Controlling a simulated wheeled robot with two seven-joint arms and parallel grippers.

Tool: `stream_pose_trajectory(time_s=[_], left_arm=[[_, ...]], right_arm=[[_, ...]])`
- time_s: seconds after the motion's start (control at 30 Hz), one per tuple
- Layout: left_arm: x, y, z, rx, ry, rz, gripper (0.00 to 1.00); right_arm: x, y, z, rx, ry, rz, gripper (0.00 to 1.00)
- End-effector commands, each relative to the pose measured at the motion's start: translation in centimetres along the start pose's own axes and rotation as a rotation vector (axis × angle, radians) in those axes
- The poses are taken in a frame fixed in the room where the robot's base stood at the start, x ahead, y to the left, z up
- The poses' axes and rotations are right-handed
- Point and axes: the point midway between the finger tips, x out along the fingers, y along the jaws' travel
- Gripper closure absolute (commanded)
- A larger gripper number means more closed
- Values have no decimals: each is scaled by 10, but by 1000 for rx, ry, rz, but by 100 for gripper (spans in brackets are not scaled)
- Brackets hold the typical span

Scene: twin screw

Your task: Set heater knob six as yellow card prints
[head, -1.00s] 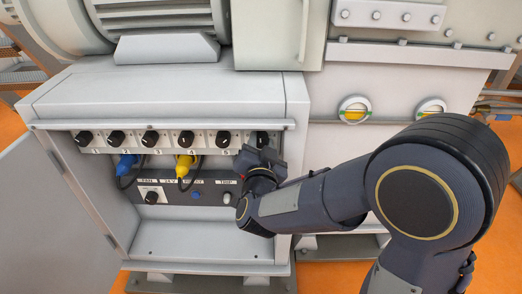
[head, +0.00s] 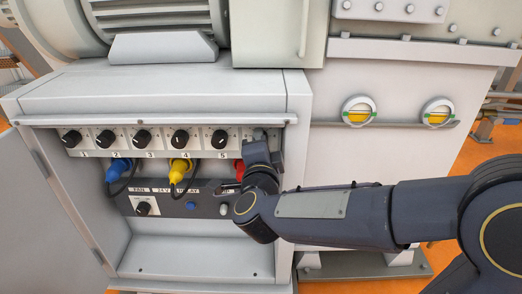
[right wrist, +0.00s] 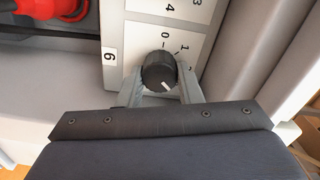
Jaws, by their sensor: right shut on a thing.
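Knob six (right wrist: 158,72) is a round black dial with a white mark, beside a white label with a "6". My right gripper (right wrist: 163,84) is shut on it, one finger on each side. In the right wrist view the white mark points to the lower right; printed numbers around the dial include 0, 1, 3 and 4. In the head view the right gripper (head: 259,150) covers knob six at the right end of the knob row. Knob five (head: 219,139) is just left of it. No yellow card shows, and my left gripper is out of view.
Several black knobs line the open cabinet (head: 170,106). Blue (head: 118,169), yellow (head: 180,172) and red (head: 240,170) plugs hang below; the red one (right wrist: 68,10) is close to the gripper. The cabinet's right wall (head: 296,150) is near my wrist. The cabinet floor is clear.

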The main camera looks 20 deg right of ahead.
Motion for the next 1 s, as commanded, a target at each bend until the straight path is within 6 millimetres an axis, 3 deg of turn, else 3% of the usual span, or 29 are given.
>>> stream_pose_trajectory(time_s=[0.67, 0.7, 0.83, 1.0], left_arm=[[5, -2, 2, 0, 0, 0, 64], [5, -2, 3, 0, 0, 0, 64], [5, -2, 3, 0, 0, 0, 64], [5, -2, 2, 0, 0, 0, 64]], right_arm=[[-1, 2, 2, 57, -4, 4, 91], [-1, 2, 2, 57, -4, 4, 64], [0, 1, 1, 57, -3, 3, 47], [0, 1, 1, 57, -2, 2, 46]])
